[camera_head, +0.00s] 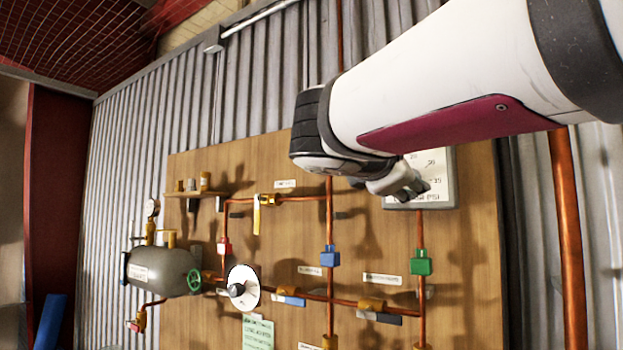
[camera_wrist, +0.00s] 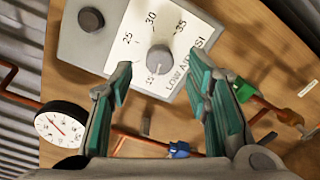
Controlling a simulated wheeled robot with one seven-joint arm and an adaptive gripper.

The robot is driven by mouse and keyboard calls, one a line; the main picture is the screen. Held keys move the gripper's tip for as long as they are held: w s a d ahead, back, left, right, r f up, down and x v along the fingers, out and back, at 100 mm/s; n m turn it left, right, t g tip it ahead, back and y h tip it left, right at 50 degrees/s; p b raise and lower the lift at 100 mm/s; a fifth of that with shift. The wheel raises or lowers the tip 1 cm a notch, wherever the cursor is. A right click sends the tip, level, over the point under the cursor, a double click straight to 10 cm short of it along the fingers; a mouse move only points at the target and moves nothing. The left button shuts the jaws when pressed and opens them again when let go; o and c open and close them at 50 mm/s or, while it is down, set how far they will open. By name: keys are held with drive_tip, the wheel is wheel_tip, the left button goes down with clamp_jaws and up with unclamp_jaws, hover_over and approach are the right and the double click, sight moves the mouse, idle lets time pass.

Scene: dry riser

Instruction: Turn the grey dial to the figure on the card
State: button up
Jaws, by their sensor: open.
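The grey dial (camera_wrist: 160,59) is a round knob on a white scale plate (camera_wrist: 190,28), with 25, 30 and 35 readable and "LOW AIR PSI" along one edge. The plate sits on a grey box (camera_wrist: 72,45); in the head view the box (camera_head: 448,190) is partly behind my gripper (camera_head: 408,190). In the wrist view my gripper (camera_wrist: 160,78) is open, its teal-padded fingers on either side below the dial, with nothing between them. Contact is not visible. A pale green card (camera_head: 258,332) hangs low on the board; its writing is too small to read.
A dark knob (camera_wrist: 91,19) is on the same box. A round gauge (camera_wrist: 62,125) and copper pipes with valves are nearby. In the head view, the wooden board (camera_head: 280,230) also bears a grey tank (camera_head: 160,272) and a white disc with a grey knob (camera_head: 243,287).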

drive_tip(key=v, duration=0.9)
drive_tip(key=shift+s+a, duration=0.15)
